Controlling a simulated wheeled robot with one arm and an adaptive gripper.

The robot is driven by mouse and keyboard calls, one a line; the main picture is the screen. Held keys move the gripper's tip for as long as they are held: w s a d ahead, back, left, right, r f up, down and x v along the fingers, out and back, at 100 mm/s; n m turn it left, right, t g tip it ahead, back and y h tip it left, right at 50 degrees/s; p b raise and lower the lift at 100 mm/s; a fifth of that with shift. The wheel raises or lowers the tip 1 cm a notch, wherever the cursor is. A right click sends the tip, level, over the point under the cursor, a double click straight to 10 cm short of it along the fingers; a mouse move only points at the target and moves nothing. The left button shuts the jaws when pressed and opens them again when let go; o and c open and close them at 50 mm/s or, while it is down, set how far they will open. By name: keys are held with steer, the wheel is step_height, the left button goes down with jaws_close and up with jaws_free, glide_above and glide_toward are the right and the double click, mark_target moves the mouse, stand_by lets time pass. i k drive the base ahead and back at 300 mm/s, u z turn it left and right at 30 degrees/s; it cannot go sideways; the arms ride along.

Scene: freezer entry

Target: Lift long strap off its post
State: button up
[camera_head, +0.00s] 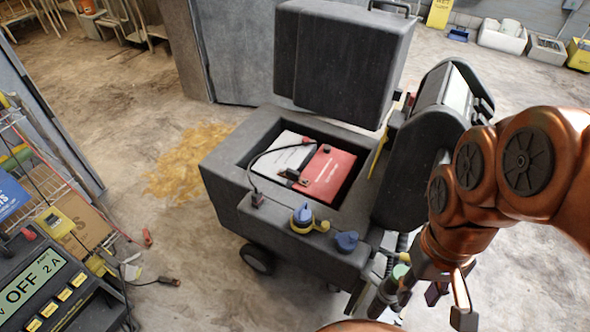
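A thin black strap or cable (262,157) arcs from a small dark post with a reddish tip (257,198) on the cart's front ledge, over the battery bay wall, to a red-marked end on the light grey battery block (286,150). It looks like the long strap. A short dark link with a copper-coloured part (290,175) lies between the grey block and the red block (325,175). My gripper (450,300) points down at the lower right, beside the cart and apart from the strap. Its fingers look spread and empty, though the lower edge of the picture cuts close.
The dark cart (225,185) has a raised lid (345,60) behind the bay. A charger (55,290) stands lower left.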

mark_target(293, 175)
steer(key=z, duration=0.55)
steer(key=k, duration=0.75)
steer(key=u, duration=1.5)
steer(key=i, duration=1.7)
steer(key=u, duration=0.05)
